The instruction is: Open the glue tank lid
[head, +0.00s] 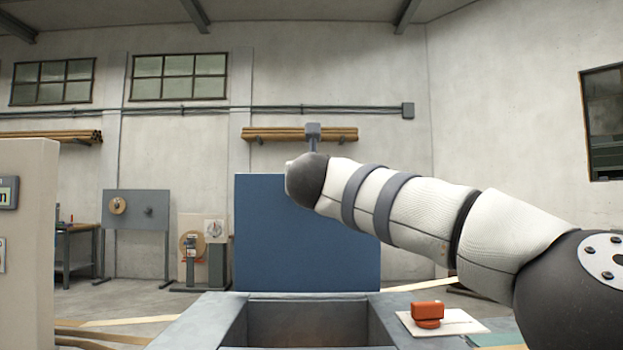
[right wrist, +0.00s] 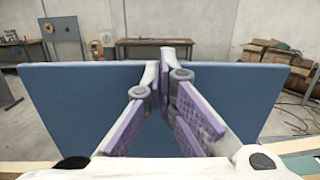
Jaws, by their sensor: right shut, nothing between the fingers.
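The blue glue tank lid (head: 270,235) stands upright at the back of the grey tank (head: 205,325) in the head view. The tank's rectangular opening (head: 308,322) shows in front of it, uncovered. My right arm reaches across in front of the lid's upper right part, and its fingers are hidden in the head view. In the right wrist view my right gripper (right wrist: 161,62) is shut and empty, its tips by the top edge of the lid (right wrist: 80,105). I cannot tell whether they touch it. My left gripper is not in view.
An orange-red object (head: 428,313) sits on a white plate at the tank's right. A beige cabinet (head: 30,240) stands at the left. A workbench (right wrist: 150,45) and stacked boxes (right wrist: 275,55) stand farther back.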

